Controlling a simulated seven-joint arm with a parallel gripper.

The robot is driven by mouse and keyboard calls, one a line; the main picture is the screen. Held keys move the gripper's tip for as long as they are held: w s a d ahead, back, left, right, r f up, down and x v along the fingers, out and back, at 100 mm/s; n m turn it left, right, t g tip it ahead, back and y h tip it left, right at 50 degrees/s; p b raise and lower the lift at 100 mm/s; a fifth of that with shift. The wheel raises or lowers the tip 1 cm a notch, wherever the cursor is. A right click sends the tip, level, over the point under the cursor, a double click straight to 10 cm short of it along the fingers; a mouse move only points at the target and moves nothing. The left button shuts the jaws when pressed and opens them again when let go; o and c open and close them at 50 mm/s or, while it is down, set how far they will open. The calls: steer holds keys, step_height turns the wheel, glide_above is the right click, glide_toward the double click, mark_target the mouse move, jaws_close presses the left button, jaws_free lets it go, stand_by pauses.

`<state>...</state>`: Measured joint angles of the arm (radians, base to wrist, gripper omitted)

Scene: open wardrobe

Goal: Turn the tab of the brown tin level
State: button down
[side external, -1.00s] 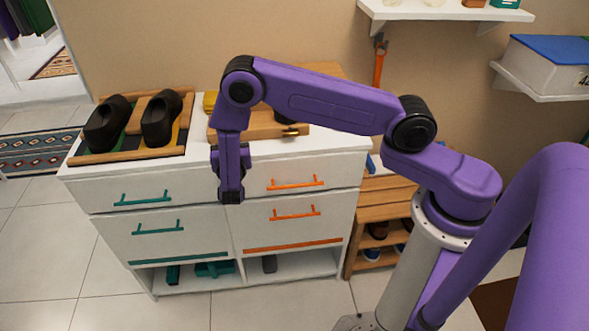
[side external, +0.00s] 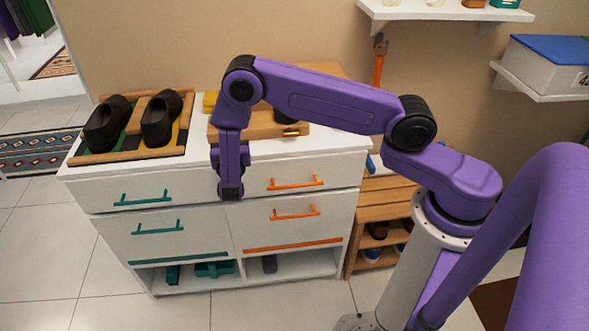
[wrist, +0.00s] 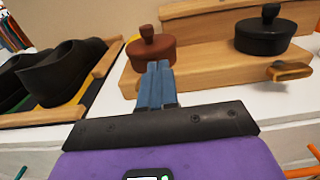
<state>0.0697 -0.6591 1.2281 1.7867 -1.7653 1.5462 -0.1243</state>
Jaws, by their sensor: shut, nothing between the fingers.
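The brown tin (wrist: 150,52), a round reddish-brown pot with a knobbed lid, stands on a light wooden stand (wrist: 205,72) in the wrist view. My gripper's blue fingers (wrist: 157,82) are closed together and empty. They overlap the tin's lower front in the picture; I cannot tell whether they touch it. No tab of the brown tin is visible; the fingers cover that area. In the side view, my gripper (side external: 231,190) hangs in front of the white dresser, and my arm hides the brown tin.
A black tin (wrist: 268,32) stands to the right on the same stand, with a brass-coloured tab (wrist: 290,71) on the front below it. Dark shoes (side external: 160,118) lie on a wood-edged tray (side external: 130,155) to the left. The white dresser (side external: 190,185) has teal and orange handles.

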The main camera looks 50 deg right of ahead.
steer(key=shift+w+a+f, duration=0.1)
steer(key=shift+w+f, duration=0.05)
steer(key=shift+f, duration=0.3)
stand_by(0.6)
steer(key=shift+w+a+r, duration=0.15)
steer(key=shift+w+a, duration=0.25)
steer(key=shift+a, duration=0.05)
stand_by(0.4)
steer(key=shift+w+a, duration=0.35)
steer(key=shift+w, duration=0.05)
stand_by(0.6)
steer(key=shift+a+r, duration=0.15)
steer(key=shift+r, duration=0.1)
steer(key=shift+v, duration=2.95)
